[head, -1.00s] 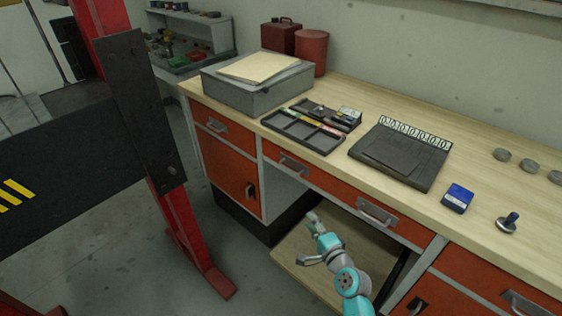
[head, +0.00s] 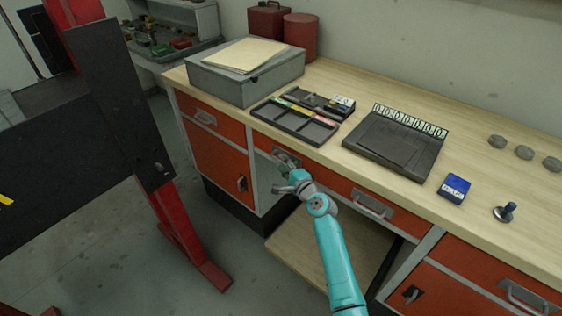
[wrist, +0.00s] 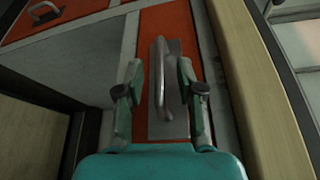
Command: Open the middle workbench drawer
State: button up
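The middle drawer (head: 335,188) is a wide orange front under the wooden worktop, with two grey bar handles. It looks flush with the bench. My gripper (head: 287,178) is at its left handle (head: 285,156) and partly covers it. In the wrist view the handle (wrist: 160,85) runs lengthwise between the two fingers of my gripper (wrist: 160,70). The fingers are open, with a gap on each side of the handle. How deep they reach around it is hard to tell. The right handle (head: 373,206) is free.
A left drawer (head: 205,117) and cupboard door (head: 222,165) flank the knee space. Below is a wooden shelf (head: 300,250). A red post (head: 180,225) stands at left. The worktop holds a black organiser tray (head: 295,122), a dark panel (head: 395,145) and a blue box (head: 454,187).

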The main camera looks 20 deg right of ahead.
jog(key=shift+x, duration=1.1)
grip_shut()
